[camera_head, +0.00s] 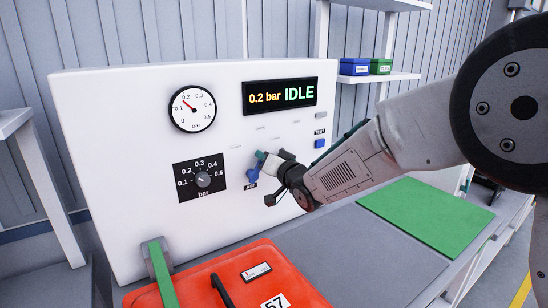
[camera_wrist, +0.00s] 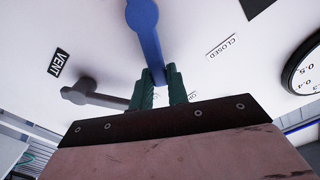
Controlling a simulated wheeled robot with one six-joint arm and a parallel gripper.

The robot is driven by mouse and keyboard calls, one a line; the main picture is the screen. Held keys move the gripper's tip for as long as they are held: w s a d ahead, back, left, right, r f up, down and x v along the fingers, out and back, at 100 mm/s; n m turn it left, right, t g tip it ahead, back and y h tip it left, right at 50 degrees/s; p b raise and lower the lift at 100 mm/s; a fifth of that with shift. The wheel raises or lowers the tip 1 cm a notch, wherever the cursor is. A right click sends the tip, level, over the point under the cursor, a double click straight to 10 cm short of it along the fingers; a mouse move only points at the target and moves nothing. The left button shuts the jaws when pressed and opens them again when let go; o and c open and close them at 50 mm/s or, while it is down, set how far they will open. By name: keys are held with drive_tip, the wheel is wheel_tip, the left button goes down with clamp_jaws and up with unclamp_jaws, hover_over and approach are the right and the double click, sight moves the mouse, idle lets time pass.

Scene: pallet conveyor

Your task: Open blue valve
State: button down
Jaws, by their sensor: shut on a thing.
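The blue valve (camera_head: 252,176) is on the white panel, above a label reading AIR, partly hidden by my gripper in the head view. In the wrist view its blue handle (camera_wrist: 148,38) runs from a round hub at the top edge down between my green fingertips. My gripper (camera_head: 262,160) is shut on the handle's end; its fingers also show in the wrist view (camera_wrist: 159,84). A CLOSED label (camera_wrist: 222,47) is to the right of the handle. Another label lies behind the fingers, mostly hidden.
A grey lever (camera_wrist: 92,96) by a VENT label is close left of my fingers. The panel has a round gauge (camera_head: 192,109), a pressure knob (camera_head: 203,179) and a display (camera_head: 280,95) reading 0.2 bar IDLE. A red case (camera_head: 235,275) and green mat (camera_head: 428,213) lie below.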

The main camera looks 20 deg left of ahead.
drive_tip(key=c, duration=1.4)
unclamp_jaws()
drive_tip(key=shift+a+f, duration=0.15)
drive_tip(key=shift+o, duration=0.2)
drive_tip(key=v, duration=0.8)
drive_tip(key=shift+w, duration=0.1)
